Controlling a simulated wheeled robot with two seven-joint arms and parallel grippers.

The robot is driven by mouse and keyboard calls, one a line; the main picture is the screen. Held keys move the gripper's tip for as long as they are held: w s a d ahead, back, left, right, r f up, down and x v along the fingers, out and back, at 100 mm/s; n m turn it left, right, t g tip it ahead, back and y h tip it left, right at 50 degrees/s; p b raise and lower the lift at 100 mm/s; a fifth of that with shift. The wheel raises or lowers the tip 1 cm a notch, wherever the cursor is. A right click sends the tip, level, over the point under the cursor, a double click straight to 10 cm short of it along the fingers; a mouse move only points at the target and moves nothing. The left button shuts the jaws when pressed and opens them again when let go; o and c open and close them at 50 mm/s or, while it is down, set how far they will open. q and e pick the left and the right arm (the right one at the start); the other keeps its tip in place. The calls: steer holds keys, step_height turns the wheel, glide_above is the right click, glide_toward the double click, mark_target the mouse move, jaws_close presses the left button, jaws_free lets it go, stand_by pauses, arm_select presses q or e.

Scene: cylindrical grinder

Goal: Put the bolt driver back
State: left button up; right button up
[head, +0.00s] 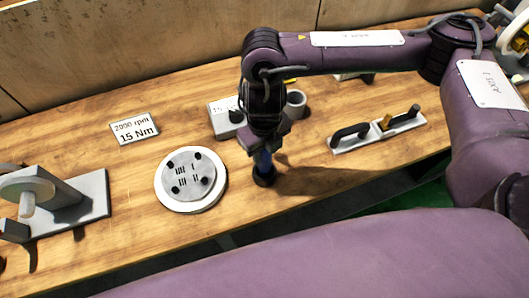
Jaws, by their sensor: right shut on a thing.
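My right gripper (265,138) reaches down over the middle of the wooden table. It is shut on the bolt driver (263,160), which has a blue body and a dark lower end. The driver is upright, its lower end at or just above the table; I cannot tell whether it touches. It is to the right of a round white plate (192,205). A grey box (222,128) with a dark knob and a grey round cup (296,103) stand behind the gripper, partly hidden by it. My left gripper is not in view.
The white plate carries a grey disc with several black bolts. A sign (134,127) reading 2000 rpm, 15 Nm lies behind it. A grey fixture (85,200) stands at left. The table's front edge is close.

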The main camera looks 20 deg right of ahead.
steer(key=shift+w+f, duration=0.1)
steer(key=shift+f, duration=1)
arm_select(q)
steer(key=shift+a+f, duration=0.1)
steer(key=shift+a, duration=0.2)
arm_select(e)
steer(key=shift+f, duration=0.2)
steer(key=o, duration=1)
steer(key=shift+c, duration=0.2)
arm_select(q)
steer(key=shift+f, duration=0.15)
arm_select(e)
steer(key=shift+r, duration=0.15)
steer(key=shift+r, duration=0.2)
arm_select(q)
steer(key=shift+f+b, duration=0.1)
steer(key=shift+b, duration=0.2)
arm_select(e)
step_height(320, 180, up, 12)
steer(key=shift+f, duration=0.15)
